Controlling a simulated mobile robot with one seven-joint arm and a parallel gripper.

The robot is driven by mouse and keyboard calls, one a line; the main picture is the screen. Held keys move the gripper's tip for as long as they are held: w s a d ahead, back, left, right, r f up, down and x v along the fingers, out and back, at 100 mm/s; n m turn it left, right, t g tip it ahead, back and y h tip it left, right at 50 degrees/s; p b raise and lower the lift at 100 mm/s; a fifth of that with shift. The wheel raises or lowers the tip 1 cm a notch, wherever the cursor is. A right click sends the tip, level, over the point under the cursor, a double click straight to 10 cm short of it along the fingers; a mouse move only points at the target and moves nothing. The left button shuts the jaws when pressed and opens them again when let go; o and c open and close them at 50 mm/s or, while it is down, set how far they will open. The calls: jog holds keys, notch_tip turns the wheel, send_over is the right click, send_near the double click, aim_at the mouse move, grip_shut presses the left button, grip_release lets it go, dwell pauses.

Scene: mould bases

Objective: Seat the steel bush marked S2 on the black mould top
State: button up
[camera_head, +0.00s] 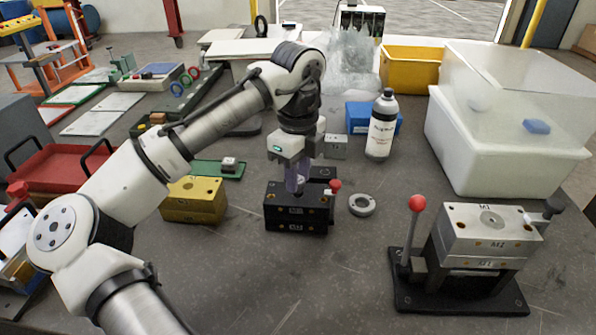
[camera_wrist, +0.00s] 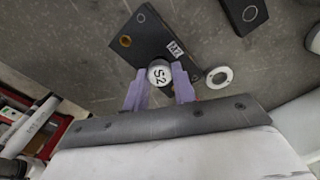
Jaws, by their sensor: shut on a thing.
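The black mould (camera_head: 285,222) stands on the grey bench in the middle of the head view, with pale labels on its front. Its black top (camera_wrist: 140,38) shows in the wrist view with a copper-coloured hole and a pale label. My gripper (camera_head: 296,188) points down over this top. In the wrist view my gripper's purple fingers (camera_wrist: 160,88) are shut on the steel bush marked S2 (camera_wrist: 158,72), whose round marked end faces the camera. The bush overlaps the edge of the black top there. Whether it touches the top or hangs above it, I cannot tell.
A steel ring (camera_head: 362,204) lies right of the black mould. A yellow block (camera_head: 193,200) stands left. A steel mould (camera_head: 485,235) on a black stand with a red-knobbed lever is at front right. A white bottle (camera_head: 381,130) stands behind. The front middle bench is clear.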

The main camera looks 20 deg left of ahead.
jog(key=shift+f+b, duration=0.4)
jog(key=shift+f, duration=0.55)
jog(key=o, duration=1.1)
jog(key=shift+r, duration=0.15)
notch_tip(320, 180, up, 14)
jog(key=shift+f, duration=0.2)
